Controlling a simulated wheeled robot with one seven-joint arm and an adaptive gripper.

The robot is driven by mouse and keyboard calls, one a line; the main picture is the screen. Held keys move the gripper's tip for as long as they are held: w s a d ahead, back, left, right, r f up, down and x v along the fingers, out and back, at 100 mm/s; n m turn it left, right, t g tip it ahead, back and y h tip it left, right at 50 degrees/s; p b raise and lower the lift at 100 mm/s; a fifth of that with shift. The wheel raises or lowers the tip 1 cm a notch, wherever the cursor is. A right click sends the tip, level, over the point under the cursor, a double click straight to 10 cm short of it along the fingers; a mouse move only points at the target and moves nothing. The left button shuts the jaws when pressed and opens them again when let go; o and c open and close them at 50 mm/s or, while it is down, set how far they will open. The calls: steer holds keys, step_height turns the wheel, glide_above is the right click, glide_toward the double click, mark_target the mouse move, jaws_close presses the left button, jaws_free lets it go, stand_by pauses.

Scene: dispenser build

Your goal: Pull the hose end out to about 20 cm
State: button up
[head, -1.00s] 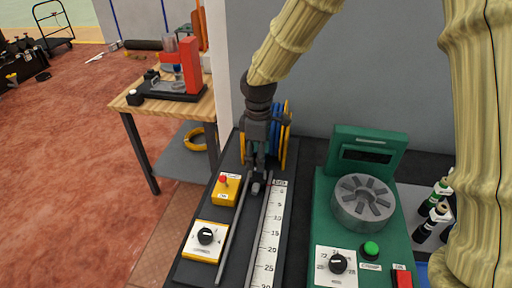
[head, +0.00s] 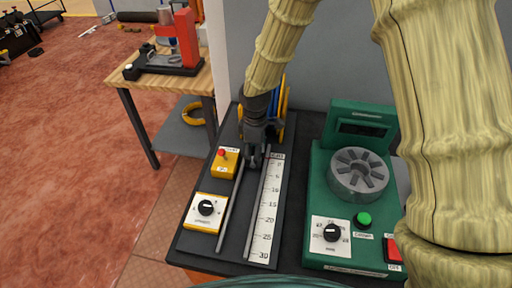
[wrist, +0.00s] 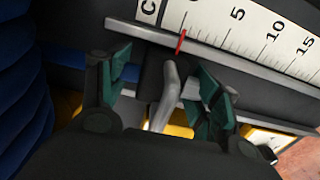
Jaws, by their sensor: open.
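My gripper (head: 252,163) is open at the top end of the measuring track, pointing down. In the wrist view its green-padded fingers (wrist: 162,84) stand on either side of a dark block with a bent grey piece (wrist: 168,92), apparently the hose end. Gaps show on both sides, so neither finger appears to touch it. A red mark (wrist: 181,42) on the ruler edge lies beside it, near 0. The white ruler (head: 266,208) runs towards me up to 30. The blue and yellow hose reel (head: 283,110) is behind my gripper, partly hidden.
A yellow button box (head: 225,163) and a yellow dial box (head: 206,211) stand left of the track. Thin grey rails (head: 230,205) flank the track. A green machine with a round chuck (head: 357,174) stands to the right. The track between the rails looks clear.

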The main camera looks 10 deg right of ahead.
mark_target(242, 213)
steer(key=shift+c, duration=0.2)
steer(key=c, duration=1.2)
steer(key=shift+s+a+p, duration=0.35)
steer(key=shift+s+a, duration=0.75)
steer(key=shift+s, duration=1.55)
steer(key=shift+s+a+p, duration=0.3)
steer(key=shift+s+a, duration=0.8)
steer(key=shift+s, duration=1.5)
steer(key=shift+s+a+p, duration=0.35)
steer(key=shift+s+a, duration=0.75)
steer(key=shift+s, duration=1.55)
steer(key=shift+s+a, duration=0.3)
steer(key=shift+s, duration=0.45)
steer(key=shift+s+a, duration=0.3)
steer(key=shift+s, duration=0.4)
steer(key=o, duration=1.2)
steer(key=shift+o, duration=0.2)
steer(key=shift+r, duration=0.1)
steer(key=shift+w+r, duration=0.1)
steer(key=shift+r, duration=0.5)
step_height(242, 213, up, 11)
steer(key=shift+f, duration=0.2)
